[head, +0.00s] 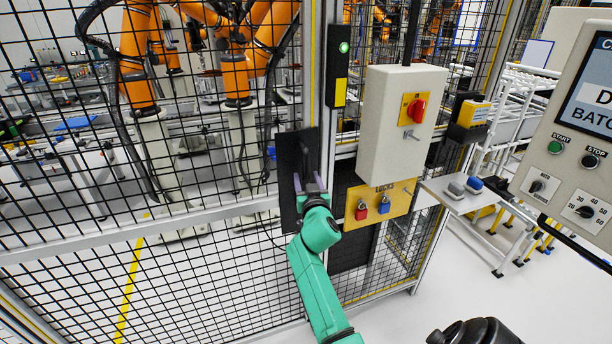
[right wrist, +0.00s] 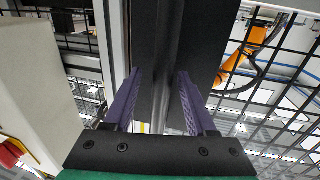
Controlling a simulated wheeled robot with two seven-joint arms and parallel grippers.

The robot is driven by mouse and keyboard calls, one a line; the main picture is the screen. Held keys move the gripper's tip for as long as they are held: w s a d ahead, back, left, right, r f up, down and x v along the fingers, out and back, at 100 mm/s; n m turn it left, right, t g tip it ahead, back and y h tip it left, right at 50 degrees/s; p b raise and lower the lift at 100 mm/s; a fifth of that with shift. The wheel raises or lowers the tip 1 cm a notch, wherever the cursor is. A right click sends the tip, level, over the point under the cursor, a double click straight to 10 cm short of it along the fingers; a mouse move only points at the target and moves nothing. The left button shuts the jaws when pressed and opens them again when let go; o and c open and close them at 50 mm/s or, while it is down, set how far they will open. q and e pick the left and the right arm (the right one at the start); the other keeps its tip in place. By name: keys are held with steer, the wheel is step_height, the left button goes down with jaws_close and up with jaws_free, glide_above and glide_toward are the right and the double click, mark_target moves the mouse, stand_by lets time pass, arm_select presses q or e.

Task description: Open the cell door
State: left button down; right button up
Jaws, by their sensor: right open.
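The cell door (head: 215,212) is a black mesh panel in a pale frame, standing in line with the post at its right edge, and looks closed. A black plate with a vertical handle (head: 304,152) sits at that edge. My right gripper (head: 309,181), on a green arm, is at the lower part of the handle. In the right wrist view its two purple fingers (right wrist: 158,78) are apart, with the dark handle bar (right wrist: 168,45) between them; I cannot tell whether they touch it. My left gripper is not in view.
Right of the door are a black switch box (head: 338,65) with a green light, a grey box (head: 398,120) with a red rotary switch, and a yellow lock board (head: 403,199) with red and blue padlocks. A control panel (head: 570,140) stands far right. Orange robots stand behind the mesh.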

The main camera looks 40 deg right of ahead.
steer(key=shift+s+a+r, duration=0.1)
steer(key=shift+a, duration=0.1)
steer(key=shift+c, duration=0.4)
steer(key=shift+a, duration=0.1)
steer(key=c, duration=0.5)
jaws_close()
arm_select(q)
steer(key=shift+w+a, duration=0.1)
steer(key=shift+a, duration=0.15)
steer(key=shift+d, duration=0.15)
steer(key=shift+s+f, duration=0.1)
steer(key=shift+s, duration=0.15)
